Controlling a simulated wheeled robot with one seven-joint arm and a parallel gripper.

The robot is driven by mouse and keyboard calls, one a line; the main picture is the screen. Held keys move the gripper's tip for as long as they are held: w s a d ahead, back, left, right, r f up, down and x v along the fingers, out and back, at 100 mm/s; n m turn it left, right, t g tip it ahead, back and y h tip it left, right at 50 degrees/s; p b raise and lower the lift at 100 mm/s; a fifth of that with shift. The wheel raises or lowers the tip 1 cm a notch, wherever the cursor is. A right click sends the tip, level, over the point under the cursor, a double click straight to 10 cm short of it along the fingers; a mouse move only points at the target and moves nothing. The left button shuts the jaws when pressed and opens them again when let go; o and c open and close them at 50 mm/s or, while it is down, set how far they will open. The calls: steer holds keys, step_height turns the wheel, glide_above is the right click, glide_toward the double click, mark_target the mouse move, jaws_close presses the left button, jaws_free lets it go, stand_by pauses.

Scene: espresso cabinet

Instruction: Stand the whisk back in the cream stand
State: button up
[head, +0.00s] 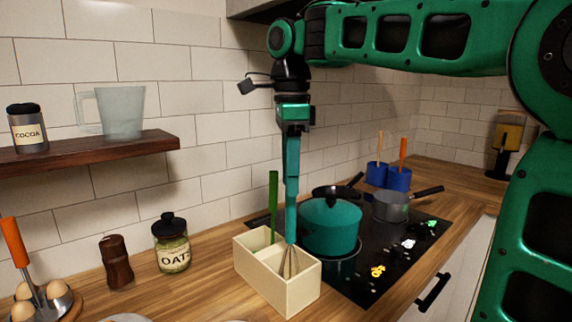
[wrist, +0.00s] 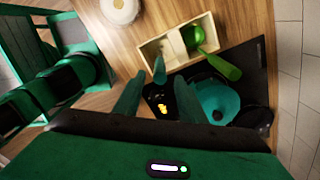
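The cream stand (head: 297,296) is a two-compartment box on the wooden counter beside the hob. The whisk (head: 291,222) stands nearly upright in its near right compartment, teal handle up and wire head partly below the rim. My gripper (head: 292,172) points straight down above the whisk, in line with its handle. In the wrist view my two fingers (wrist: 161,84) are apart, with the whisk handle (wrist: 159,70) showing between and beyond the tips, clear of both. A green utensil (head: 273,202) stands in the stand's other compartment. The bottom of the whisk is hidden by the stand wall.
The teal pot (head: 331,226) on the black hob (head: 385,252) stands close to the right of the stand. An oats jar (head: 171,246) and a brown mill (head: 116,262) stand to the left. A wooden shelf (head: 88,156) holds a jug and cocoa tin.

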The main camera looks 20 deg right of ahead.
steer(key=shift+r, duration=1.35)
steer(key=s+d+f+n, duration=0.4)
steer(key=s+d+f, duration=0.1)
steer(key=d+f, duration=0.15)
steer(key=s+d+f+n, duration=0.4)
steer(key=s+d+f, duration=0.15)
steer(key=f, duration=0.25)
steer(key=s+d+f+n, duration=0.5)
steer(key=s+f+n, duration=0.1)
steer(key=s+f, duration=0.7)
steer(key=shift+n, duration=0.4)
steer(key=shift+d, duration=0.1)
